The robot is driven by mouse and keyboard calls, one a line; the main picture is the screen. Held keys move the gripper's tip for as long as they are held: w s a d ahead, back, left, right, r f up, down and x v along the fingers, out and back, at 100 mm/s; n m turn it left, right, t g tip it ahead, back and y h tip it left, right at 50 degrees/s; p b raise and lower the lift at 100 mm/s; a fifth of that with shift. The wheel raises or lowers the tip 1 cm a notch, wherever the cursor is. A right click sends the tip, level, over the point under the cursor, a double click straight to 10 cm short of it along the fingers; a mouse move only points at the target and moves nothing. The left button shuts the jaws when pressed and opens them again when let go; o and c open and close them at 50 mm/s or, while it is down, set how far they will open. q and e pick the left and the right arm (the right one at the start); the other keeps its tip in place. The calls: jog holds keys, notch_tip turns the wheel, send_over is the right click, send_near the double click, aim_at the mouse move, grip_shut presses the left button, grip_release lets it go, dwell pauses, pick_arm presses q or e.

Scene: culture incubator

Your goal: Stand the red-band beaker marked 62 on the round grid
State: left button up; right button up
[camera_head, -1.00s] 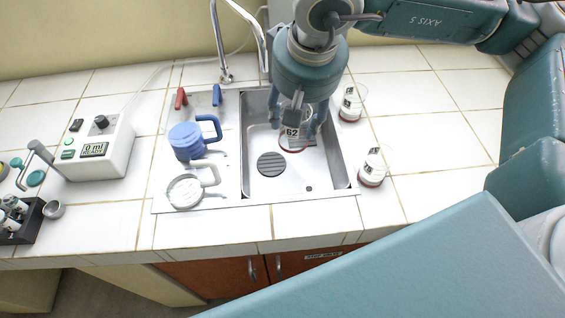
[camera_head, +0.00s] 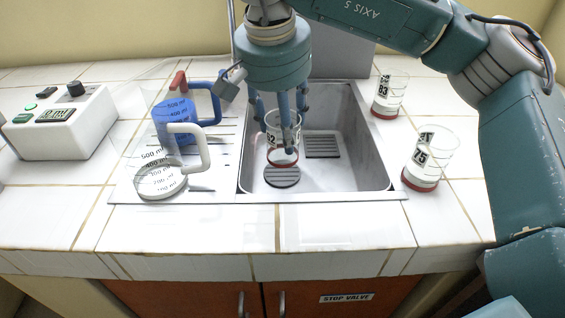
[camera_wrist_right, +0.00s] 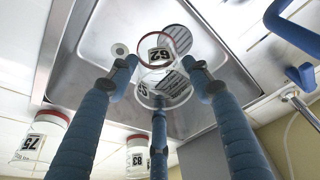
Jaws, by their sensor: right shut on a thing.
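The red-band beaker marked 62 (camera_head: 283,145) is clear glass with a red band near its base. My right gripper (camera_head: 282,118) is shut on it, its blue fingers around the glass, and holds it roughly upright inside the sink. The round grid (camera_head: 282,178) is a dark slatted disc on the sink floor. In the head view the beaker's base shows just behind and above it, seemingly apart from it. In the right wrist view the beaker (camera_wrist_right: 158,62) sits between the fingers, and the round grid (camera_wrist_right: 178,38) shows beyond its band. My left gripper is out of view.
A rectangular grid (camera_head: 322,146) lies further back in the sink (camera_head: 345,178). Beakers marked 83 (camera_head: 388,97) and 75 (camera_head: 428,160) stand on the right counter. A blue jug (camera_head: 172,118) and a clear jug (camera_head: 160,178) stand on the left drainboard.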

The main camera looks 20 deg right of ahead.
jog(key=x, duration=0.3)
jog(key=w+b+x, duration=0.1)
jog(key=x, duration=0.7)
jog(key=shift+w+a+b, duration=0.25)
jog(key=shift+a+b, duration=0.05)
jog(key=shift+w+d, duration=0.2)
jog(key=shift+w, duration=0.4)
jog(key=w, duration=0.2)
jog(key=f, duration=0.1)
jog(key=shift+w+d, duration=0.4)
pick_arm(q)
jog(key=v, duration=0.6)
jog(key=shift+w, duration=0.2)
pick_arm(e)
jog(key=shift+f, duration=0.1)
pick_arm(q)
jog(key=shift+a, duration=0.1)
pick_arm(e)
jog(key=shift+f+b, duration=0.15)
jog(key=shift+b, duration=0.15)
jog(key=shift+c, duration=0.2)
jog(key=o, duration=1.2)
